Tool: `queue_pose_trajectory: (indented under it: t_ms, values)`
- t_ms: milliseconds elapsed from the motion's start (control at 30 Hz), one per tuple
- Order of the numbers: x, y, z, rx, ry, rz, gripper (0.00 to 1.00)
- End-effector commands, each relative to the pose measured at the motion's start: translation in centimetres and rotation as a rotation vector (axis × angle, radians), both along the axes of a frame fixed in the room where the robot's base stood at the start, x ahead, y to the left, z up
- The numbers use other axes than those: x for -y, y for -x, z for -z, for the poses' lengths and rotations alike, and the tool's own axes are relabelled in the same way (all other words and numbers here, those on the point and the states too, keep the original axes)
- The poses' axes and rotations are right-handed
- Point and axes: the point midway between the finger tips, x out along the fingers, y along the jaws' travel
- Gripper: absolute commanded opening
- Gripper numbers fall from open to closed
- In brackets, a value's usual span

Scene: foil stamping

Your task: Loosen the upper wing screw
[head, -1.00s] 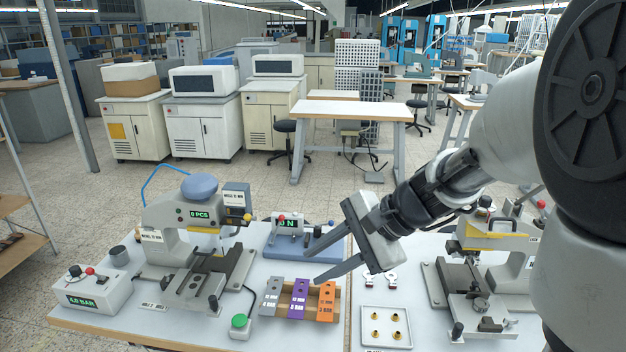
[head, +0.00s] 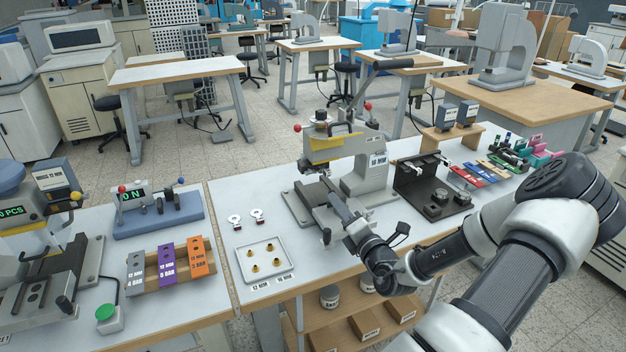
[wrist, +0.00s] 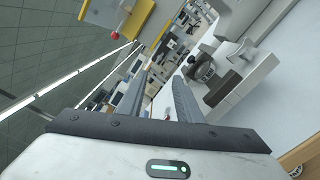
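The press (head: 372,183) on the right-hand table is grey with a yellow head part (head: 335,148). I cannot clearly make out an upper wing screw on it. My gripper (head: 330,187) is in front of the press, below the yellow part, and hides some of its lower slide. In the wrist view my gripper (wrist: 160,88) has its two fingers apart with nothing between them.
A white tray (head: 240,262) with several brass pieces lies left of the press. A black fixture (head: 425,185) stands right of it. A wooden rack (head: 142,287) of coloured plates and a blue-based device (head: 150,226) stand on the left table.

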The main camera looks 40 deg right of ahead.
Motion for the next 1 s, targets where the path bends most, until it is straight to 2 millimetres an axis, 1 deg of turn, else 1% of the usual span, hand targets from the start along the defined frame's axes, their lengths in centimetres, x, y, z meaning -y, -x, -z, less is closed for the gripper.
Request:
queue_pose_trajectory:
  t_ms: [500,600,700,800,1000]
  values:
    - [2.3,-10.7,0.0,0.001,0.005,-0.006,0.32]
    - [2.8,-12.5,0.0,0.001,0.005,-0.005,0.32]
    - [3.1,-14.0,0.0,0.000,0.006,-0.006,0.32]
    - [3.5,-15.1,0.0,-0.001,0.006,-0.005,0.32]
    - [3.7,-15.9,0.0,-0.001,0.005,-0.004,0.32]
